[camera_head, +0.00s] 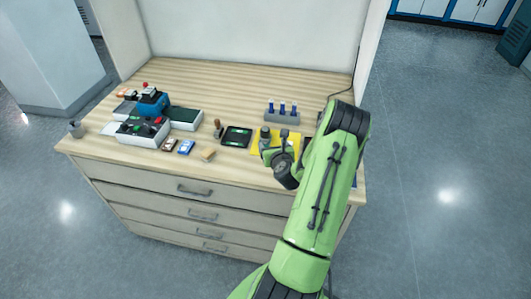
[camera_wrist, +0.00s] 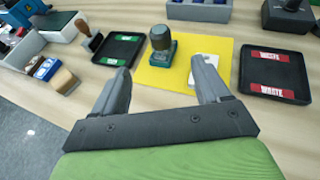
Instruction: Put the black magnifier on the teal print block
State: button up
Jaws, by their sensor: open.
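A black, rounded cylinder that looks like the black magnifier (camera_wrist: 161,35) stands upright on the teal print block (camera_wrist: 164,54) in the wrist view. The block rests on the yellow mat (camera_wrist: 212,45). In the head view the black magnifier (camera_head: 265,132) shows just left of my gripper. My gripper (camera_wrist: 161,66) is open and empty. Its two fingers point toward the block, one on each side in the picture, and neither appears to touch the magnifier or block. The exact contact between magnifier and block is hard to make out.
A black tray with red labels (camera_wrist: 275,72) lies right of the mat, and a black tray with green labels (camera_wrist: 119,48) lies left. A grey rack with blue-topped items (camera_head: 282,117) stands behind. A wooden-handled stamp (camera_head: 218,128) and small blocks (camera_head: 186,147) lie left.

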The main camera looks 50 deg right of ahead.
jog(key=w+a+r+n+t+y, duration=0.1)
jog(key=w+a+r+n+y, duration=0.65)
jog(key=a+n, duration=0.6)
jog(key=a+r+n+g, duration=0.2)
jog(key=a+r+n, duration=0.5)
jog(key=a+n, duration=0.45)
jog(key=s+a+r+n+g, duration=0.2)
jog(key=s+a+r+n, duration=0.5)
jog(key=a, duration=0.3)
jog(key=s+a+n, duration=0.2)
jog(key=s+n, duration=0.4)
jog(key=s, duration=0.2)
jog(key=s+a+r+n+g+y, duration=0.1)
jog(key=s+a+n, duration=0.2)
jog(key=s+n, duration=0.3)
jog(key=shift+s+a+r+g, duration=0.2)
jog(key=shift+s+g, duration=0.1)
jog(key=shift+s, duration=0.8)
jog(key=shift+y, duration=0.25)
